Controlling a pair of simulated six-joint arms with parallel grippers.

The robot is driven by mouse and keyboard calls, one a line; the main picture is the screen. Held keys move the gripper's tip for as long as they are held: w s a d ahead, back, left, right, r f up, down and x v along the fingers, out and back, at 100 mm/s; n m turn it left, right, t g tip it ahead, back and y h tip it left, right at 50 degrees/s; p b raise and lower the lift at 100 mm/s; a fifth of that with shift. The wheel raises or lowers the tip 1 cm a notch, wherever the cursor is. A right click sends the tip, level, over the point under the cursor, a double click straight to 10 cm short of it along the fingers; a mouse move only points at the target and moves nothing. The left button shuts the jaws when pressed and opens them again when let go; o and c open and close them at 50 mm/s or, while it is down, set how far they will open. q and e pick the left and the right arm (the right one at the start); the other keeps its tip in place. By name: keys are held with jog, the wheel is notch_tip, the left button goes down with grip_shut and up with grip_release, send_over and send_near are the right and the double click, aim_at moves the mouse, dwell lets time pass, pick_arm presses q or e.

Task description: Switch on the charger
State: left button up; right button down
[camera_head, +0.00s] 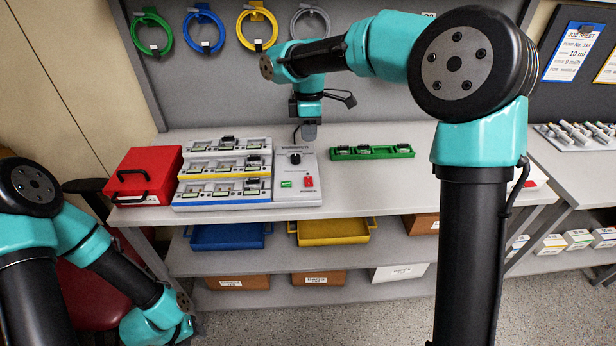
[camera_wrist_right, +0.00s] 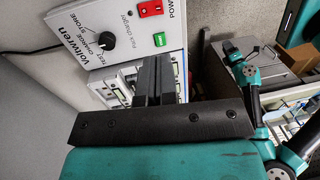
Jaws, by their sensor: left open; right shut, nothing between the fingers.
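The charger's grey control panel (camera_head: 300,198) stands on the bench. It has a black knob (camera_head: 294,158), a red power switch (camera_head: 309,182) and a small green window (camera_head: 286,183) with marks too small to read. In the right wrist view the red switch (camera_wrist_right: 150,8), knob (camera_wrist_right: 107,40) and green window (camera_wrist_right: 160,39) show past the fingers. My right gripper (camera_head: 308,133) is above and behind the knob, apart from the switch. Its dark fingers (camera_wrist_right: 155,80) are shut and empty. My left arm is low at the left; its fingers cannot be made out. The switch's position is unclear.
White, yellow and blue-edged racks of packs (camera_head: 222,172) adjoin the panel's left side. A red case (camera_head: 143,176) stands further left. A green tray of packs (camera_head: 371,152) lies to the right. Bench in front of that tray is clear. Coiled cables hang behind.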

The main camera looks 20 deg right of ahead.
aim_at(309, 184)
jog(key=shift+f, duration=0.15)
jog(key=f, duration=0.4)
jog(key=s+f, duration=0.1)
jog(key=f, duration=0.8)
jog(key=shift+s+a+f, duration=0.15)
jog(key=shift+s+f, duration=0.2)
jog(key=shift+a, duration=0.1)
